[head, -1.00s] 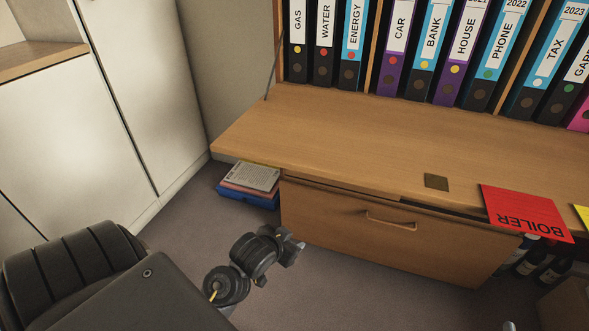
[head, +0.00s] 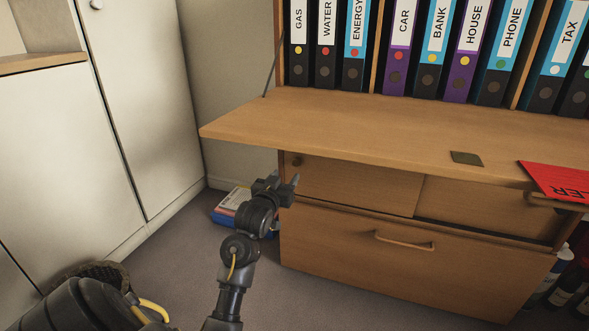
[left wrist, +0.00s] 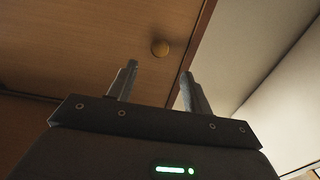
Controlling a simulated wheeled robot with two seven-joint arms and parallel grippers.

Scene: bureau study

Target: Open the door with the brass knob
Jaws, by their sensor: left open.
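The small round brass knob (left wrist: 160,47) sits on a wooden door (left wrist: 80,45) in the left wrist view, near that door's edge. In the head view the knob (head: 297,160) is at the upper left of the door (head: 355,184), just under the fold-down leaf. My left gripper (head: 282,184) is just below and left of the knob. It is open and empty. In the left wrist view the knob is beyond the fingertips of the gripper (left wrist: 160,72), between them and apart from them. The door looks shut. My right gripper is not in view.
The wooden leaf (head: 330,125) juts out above the door. A drawer (head: 350,245) with a bar handle is below. A red folder (head: 560,180) overhangs the leaf at right. Papers and books (head: 228,212) lie on the floor left of the bureau. White cupboards (head: 150,90) stand at left.

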